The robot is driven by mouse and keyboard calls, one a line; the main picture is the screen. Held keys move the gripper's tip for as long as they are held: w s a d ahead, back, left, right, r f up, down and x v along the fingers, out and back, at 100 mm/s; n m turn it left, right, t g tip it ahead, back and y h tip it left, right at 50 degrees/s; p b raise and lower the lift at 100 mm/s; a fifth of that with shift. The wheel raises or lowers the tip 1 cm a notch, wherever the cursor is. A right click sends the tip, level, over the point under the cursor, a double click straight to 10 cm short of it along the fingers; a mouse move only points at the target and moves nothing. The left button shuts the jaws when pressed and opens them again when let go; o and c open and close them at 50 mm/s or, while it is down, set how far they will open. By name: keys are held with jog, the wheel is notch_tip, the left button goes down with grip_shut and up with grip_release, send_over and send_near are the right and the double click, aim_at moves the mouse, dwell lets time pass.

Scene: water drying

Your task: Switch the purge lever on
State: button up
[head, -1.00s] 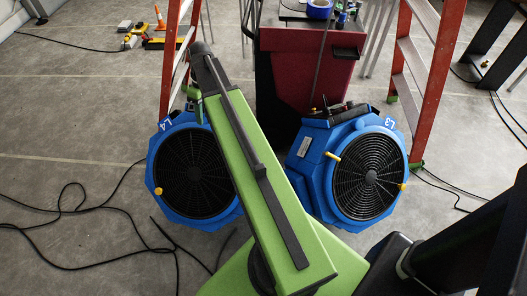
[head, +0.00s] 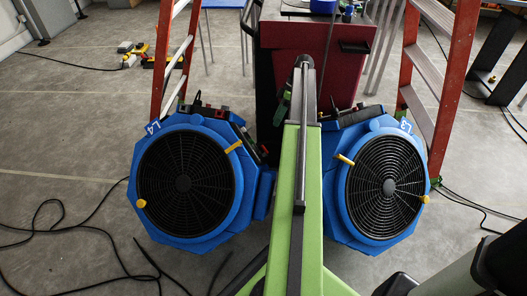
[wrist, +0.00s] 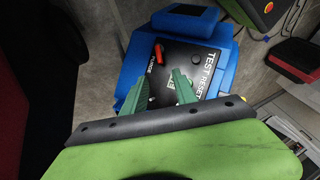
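In the wrist view, a black panel (wrist: 203,60) on a blue machine (wrist: 135,65) bears the words PURGE and TEST RESET. The purge lever (wrist: 158,53), red-orange, stands at the panel's left by its label. My gripper (wrist: 161,75) has two green fingers spread apart with nothing between them. The fingertips are over the panel, just below the lever in the picture; contact is not visible. In the head view, the left blue fan (head: 205,222) and right blue fan (head: 335,185) stand either side of my arm, which hides much of my gripper.
A dark red cabinet (head: 340,65) stands behind the fans. Orange ladders rise at left (head: 173,60) and right (head: 438,75). A black cable (head: 75,232) lies on the floor at left. The wrist view shows a green box with a red button (wrist: 268,7).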

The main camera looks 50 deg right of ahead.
jog(key=b+x, duration=1)
jog(key=x, duration=0.3)
jog(key=shift+a+f+b, duration=0.2)
jog(key=shift+f+b, duration=0.15)
jog(key=shift+r, duration=0.1)
jog(key=shift+c, duration=0.4)
grip_shut()
